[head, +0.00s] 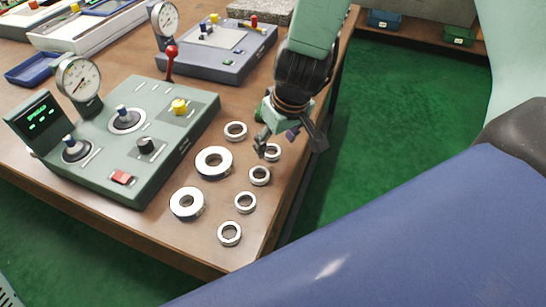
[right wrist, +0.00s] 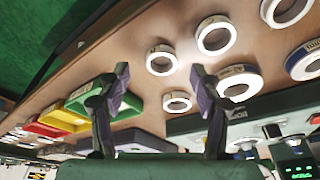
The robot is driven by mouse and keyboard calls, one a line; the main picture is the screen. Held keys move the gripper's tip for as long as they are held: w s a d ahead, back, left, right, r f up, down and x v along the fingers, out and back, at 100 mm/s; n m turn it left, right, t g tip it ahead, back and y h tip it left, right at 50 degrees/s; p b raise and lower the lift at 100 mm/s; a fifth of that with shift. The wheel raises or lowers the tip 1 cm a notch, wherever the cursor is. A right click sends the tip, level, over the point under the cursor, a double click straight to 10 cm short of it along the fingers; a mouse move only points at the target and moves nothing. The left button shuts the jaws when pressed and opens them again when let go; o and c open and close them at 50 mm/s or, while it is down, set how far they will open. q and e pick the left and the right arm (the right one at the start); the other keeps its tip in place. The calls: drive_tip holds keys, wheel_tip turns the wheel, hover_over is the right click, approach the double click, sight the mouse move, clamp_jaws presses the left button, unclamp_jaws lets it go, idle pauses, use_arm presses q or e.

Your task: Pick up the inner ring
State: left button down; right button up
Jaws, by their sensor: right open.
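Several silver bearing rings lie on the brown table. Two larger rings (head: 201,163) (head: 175,204) lie nearer the console. Smaller ones include a top ring (head: 228,133), one partly beside my gripper (head: 278,153), and a row down the right: a ring (head: 252,178), another (head: 237,205), and a front ring (head: 221,237). I cannot tell which is the inner ring. My right gripper (head: 290,142) is open and empty above the far right rings. In the right wrist view, its fingers (right wrist: 160,88) frame a small ring (right wrist: 166,103), with another ring (right wrist: 150,62) closer. My left gripper is not in view.
A green console (head: 95,165) with knobs and a gauge stands left of the rings. A grey console (head: 215,66) is behind. The table's right edge is close to the rings, with green floor beyond. Coloured bins (right wrist: 64,116) show in the right wrist view.

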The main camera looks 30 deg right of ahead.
drive_tip(key=shift+a+b+x, duration=0.25)
drive_tip(key=shift+b+x, duration=0.25)
drive_tip(key=shift+x, duration=0.6)
drive_tip(key=shift+w+f, duration=0.2)
drive_tip(key=shift+d+f, duration=0.1)
drive_tip(key=shift+d, duration=0.05)
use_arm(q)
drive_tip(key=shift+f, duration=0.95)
use_arm(e)
drive_tip(key=shift+s, duration=0.1)
drive_tip(key=shift+c, duration=0.3)
drive_tip(key=c, duration=1)
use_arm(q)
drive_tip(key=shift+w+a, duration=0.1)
use_arm(e)
drive_tip(key=shift+c, duration=1)
